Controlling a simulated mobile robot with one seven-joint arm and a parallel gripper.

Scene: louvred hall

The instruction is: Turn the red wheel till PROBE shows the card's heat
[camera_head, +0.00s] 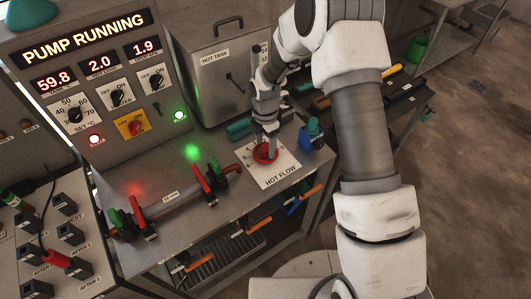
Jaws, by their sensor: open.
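The red wheel (262,157) sits on a white plate (284,168) marked HOT FLOW, with a printed scale around it, on the metal bench. My gripper (270,142) points down right over the wheel, with its fingers open at the wheel's far side. I cannot tell whether they touch the rim. The panel displays (100,66) read 59.8, 2.0 and 1.9 under a PUMP RUNNING sign (84,37). I see no display that I can read as PROBE, and no card giving a heat.
A HOT TANK box (215,75) stands behind the wheel. A blue fitting (311,133) is right of the plate. A pipe (175,205) with red- and green-handled valves lies at the left. A socket board (55,240) is at lower left. Tools hang below the bench's front edge.

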